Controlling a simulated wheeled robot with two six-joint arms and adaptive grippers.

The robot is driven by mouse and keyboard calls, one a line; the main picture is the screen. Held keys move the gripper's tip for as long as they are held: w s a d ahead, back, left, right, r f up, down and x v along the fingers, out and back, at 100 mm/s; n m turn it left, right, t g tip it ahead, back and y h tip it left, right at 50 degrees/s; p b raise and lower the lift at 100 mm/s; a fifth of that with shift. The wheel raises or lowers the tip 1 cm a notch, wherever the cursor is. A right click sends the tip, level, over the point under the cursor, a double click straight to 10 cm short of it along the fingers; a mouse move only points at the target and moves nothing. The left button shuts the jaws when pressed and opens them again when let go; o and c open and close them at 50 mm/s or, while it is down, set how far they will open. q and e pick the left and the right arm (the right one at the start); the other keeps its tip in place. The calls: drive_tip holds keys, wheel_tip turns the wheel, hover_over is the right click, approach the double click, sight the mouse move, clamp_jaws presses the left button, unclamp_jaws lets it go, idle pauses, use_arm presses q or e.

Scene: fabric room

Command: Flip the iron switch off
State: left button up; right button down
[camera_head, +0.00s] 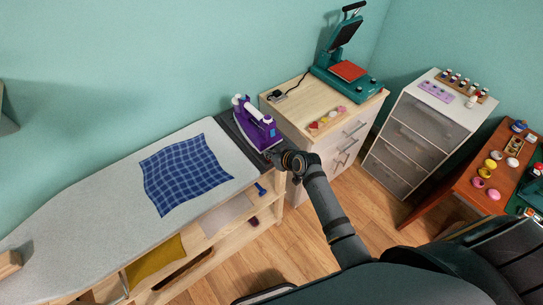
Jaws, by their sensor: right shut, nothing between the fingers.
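A purple and white iron (256,124) stands on the dark rest at the right end of the ironing board (103,190). My right arm reaches up from the bottom right. My right gripper (275,154) is shut and empty just in front of the iron's lower end, over the edge of the dark rest. I cannot tell whether it touches the iron. The switch itself is too small to make out. My left gripper is not in view.
A blue checked cloth (186,174) lies on the board. A wooden drawer cabinet (340,135) with a green heat press (347,76) and a small black socket or plug (278,95) stands right of the iron. A grey drawer unit (418,135) and an orange table (462,188) are further right.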

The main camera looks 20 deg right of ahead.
drive_tip(key=shift+w+a+r, duration=0.1)
drive_tip(key=shift+w, duration=0.1)
drive_tip(key=r+p, duration=0.3)
drive_tip(key=w+r+p, duration=0.1)
drive_tip(key=r, duration=0.1)
drive_tip(key=shift+r+p, duration=0.15)
drive_tip(key=shift+p, duration=0.2)
drive_tip(key=shift+s+d+r+b, duration=0.1)
drive_tip(key=shift+s+b, duration=0.35)
drive_tip(key=shift+s, duration=0.05)
drive_tip(key=shift+s+d+r+b, duration=0.1)
drive_tip(key=shift+s+b, duration=0.35)
drive_tip(key=shift+s, duration=0.05)
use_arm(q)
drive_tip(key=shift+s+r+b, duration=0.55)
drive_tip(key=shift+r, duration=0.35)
use_arm(e)
drive_tip(key=s+d+r, duration=0.1)
drive_tip(key=s+r, duration=0.3)
drive_tip(key=r, duration=0.2)
drive_tip(key=shift+s+d+r, duration=0.15)
drive_tip(key=shift+s+d, duration=0.1)
drive_tip(key=shift+w, duration=0.1)
